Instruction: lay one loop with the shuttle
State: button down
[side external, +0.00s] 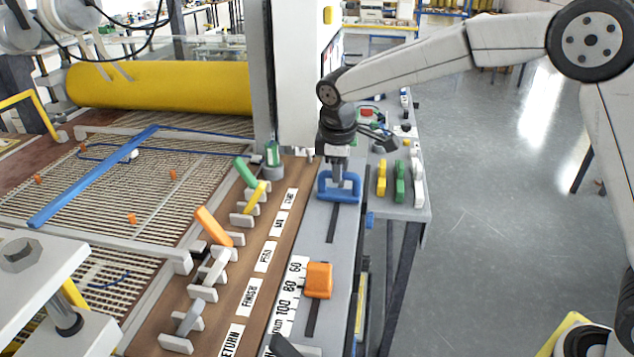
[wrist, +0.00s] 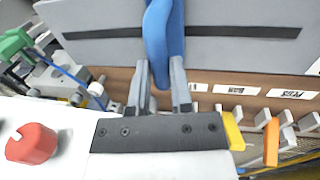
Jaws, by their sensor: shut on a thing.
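My gripper (side external: 338,172) points down and is shut on a blue loop-shaped handle (side external: 327,193) over the slotted grey rail. In the wrist view the blue handle (wrist: 160,35) runs between my two fingers (wrist: 160,88). I cannot tell which part is the shuttle. A long blue bar (side external: 95,178) lies slantwise across the mesh bed (side external: 75,205), with a thin blue line beside it. An orange slider (side external: 318,280) sits on the same rail, nearer the camera, beside a number scale.
A brown strip carries labels and several levers, including a green (side external: 245,170), a yellow (side external: 254,197) and an orange one (side external: 212,226). A white column stands behind my gripper. A yellow roller (side external: 160,86) spans the back left. A side table (side external: 408,208) holds coloured pieces.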

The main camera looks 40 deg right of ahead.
aim_at(338, 188)
jog(key=w+d, duration=0.2)
jog(key=shift+w+d, duration=0.25)
jog(key=shift+w, duration=0.05)
jog(key=c, duration=0.5)
grip_release()
jog(key=shift+c, duration=0.2)
jog(key=shift+r, duration=0.1)
notch_tip(338, 188, up, 8)
jog(key=s+a, duration=0.1)
jog(key=shift+f, duration=0.25)
jog(key=shift+s, duration=0.15)
